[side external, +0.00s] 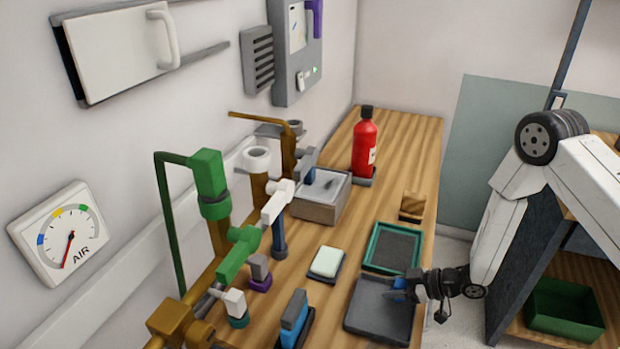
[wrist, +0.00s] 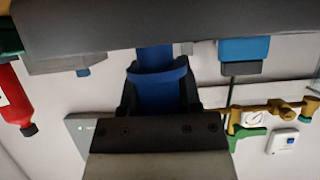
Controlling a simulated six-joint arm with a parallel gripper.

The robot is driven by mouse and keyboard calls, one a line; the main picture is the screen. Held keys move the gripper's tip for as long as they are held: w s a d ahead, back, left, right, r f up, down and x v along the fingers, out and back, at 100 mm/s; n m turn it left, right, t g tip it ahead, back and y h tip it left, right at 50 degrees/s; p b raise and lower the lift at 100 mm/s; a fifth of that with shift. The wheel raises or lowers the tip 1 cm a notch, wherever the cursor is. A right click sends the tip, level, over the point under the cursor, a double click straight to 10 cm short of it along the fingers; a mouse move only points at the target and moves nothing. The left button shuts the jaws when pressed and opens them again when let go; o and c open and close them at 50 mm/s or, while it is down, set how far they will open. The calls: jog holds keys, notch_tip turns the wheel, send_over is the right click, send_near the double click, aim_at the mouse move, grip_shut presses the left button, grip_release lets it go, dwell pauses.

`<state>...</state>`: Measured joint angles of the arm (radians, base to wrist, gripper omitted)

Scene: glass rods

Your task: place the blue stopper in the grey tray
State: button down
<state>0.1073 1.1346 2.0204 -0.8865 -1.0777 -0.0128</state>
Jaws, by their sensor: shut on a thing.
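The blue stopper (side external: 398,291) is gripped in my gripper (side external: 404,284), low over the right part of the grey tray (side external: 372,318) in the side view. In the wrist view the blue stopper (wrist: 158,96) sits between the dark fingers of my gripper (wrist: 160,88), which are shut on it. The grey tray (wrist: 120,26) shows there as a dark band along the top, and the stopper reaches up to it. I cannot tell whether the stopper touches the tray floor. My fingers partly hide the stopper in both views.
A green-rimmed tray (side external: 372,238) lies just behind the grey tray. A white block (side external: 327,261) on a dark base and a blue block (side external: 293,318) stand to the left. Green and brass pipework (side external: 240,250) rises further left. A red bottle (side external: 365,148) stands at the back.

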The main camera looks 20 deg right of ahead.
jog(key=shift+f, duration=0.85)
jog(key=shift+f, duration=0.15)
jog(key=shift+c, duration=1.4)
grip_release()
jog(key=shift+s+d+r, duration=0.1)
jog(key=shift+r, duration=0.15)
jog(key=v, duration=1.1)
jog(key=shift+s+d, duration=0.2)
jog(key=shift+d, duration=0.05)
jog(key=shift+r, duration=0.1)
